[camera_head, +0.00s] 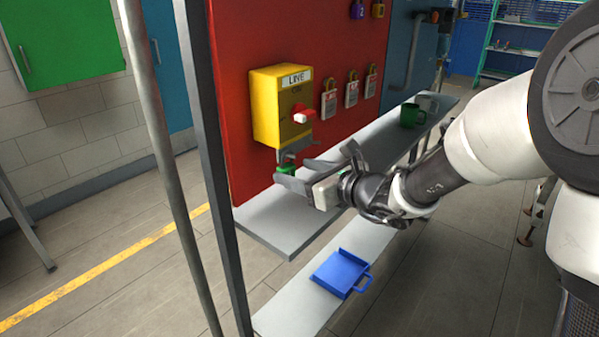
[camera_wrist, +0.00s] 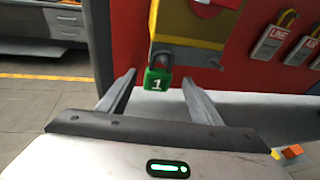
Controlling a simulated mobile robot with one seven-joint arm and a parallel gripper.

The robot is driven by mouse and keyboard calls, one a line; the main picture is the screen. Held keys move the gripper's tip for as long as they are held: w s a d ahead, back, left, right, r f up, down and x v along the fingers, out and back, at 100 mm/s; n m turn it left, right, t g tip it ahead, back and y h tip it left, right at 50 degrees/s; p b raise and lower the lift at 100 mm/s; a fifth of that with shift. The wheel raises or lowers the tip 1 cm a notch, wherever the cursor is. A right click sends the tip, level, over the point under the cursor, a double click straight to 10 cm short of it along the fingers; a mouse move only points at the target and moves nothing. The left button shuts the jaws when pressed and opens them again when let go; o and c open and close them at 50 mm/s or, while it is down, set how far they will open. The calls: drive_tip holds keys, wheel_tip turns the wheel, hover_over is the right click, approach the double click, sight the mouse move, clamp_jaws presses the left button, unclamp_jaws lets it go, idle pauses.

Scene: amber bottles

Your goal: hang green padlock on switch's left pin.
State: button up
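The green padlock (camera_head: 287,169), marked "1", is below the yellow switch box (camera_head: 280,105) on the red board. In the wrist view the padlock (camera_wrist: 158,79) is upright, its shackle at the left end of the metal bracket (camera_wrist: 192,57) under the box. It appears to hang there; the pin itself is hidden. My gripper (camera_head: 293,174) is in front of the padlock. Its fingers (camera_wrist: 159,77) are spread wide, one on each side of the padlock, with visible gaps, so it is not gripped.
Several tagged padlocks (camera_head: 351,91) hang on the board to the right. A grey shelf (camera_head: 275,222) juts out below and bears a green mug (camera_head: 412,115) farther along. A blue dustpan-like tray (camera_head: 340,272) lies on the lower shelf. A grey post (camera_head: 212,170) stands left of the board.

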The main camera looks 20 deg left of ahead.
drive_tip(key=p+v, duration=0.1)
drive_tip(key=v, duration=1.6)
drive_tip(key=s+d+r+n+g+h+p, duration=0.1)
drive_tip(key=s+r+n+g+h+p, duration=0.15)
drive_tip(key=s+n, duration=0.35)
drive_tip(key=s+d+r+n+g+h+p, duration=0.1)
drive_tip(key=s+n+g+p, duration=0.15)
drive_tip(key=s+n, duration=0.35)
drive_tip(key=s+d+r+n+t+h+p, duration=0.1)
drive_tip(key=s+d+r+n+h+p, duration=0.1)
drive_tip(key=d+n, duration=0.4)
drive_tip(key=s+d+r+n+t+h+p, duration=0.1)
drive_tip(key=s+d+r+n+h+p, duration=0.1)
drive_tip(key=d+n+h, duration=0.4)
drive_tip(key=d+r+h+p, duration=0.1)
drive_tip(key=d+r, duration=0.1)
drive_tip(key=d, duration=0.3)
drive_tip(key=shift+s+p, duration=0.2)
drive_tip(key=shift+p, duration=0.15)
drive_tip(key=shift+a+r, duration=0.1)
drive_tip(key=shift+r, duration=0.05)
drive_tip(key=shift+c, duration=0.4)
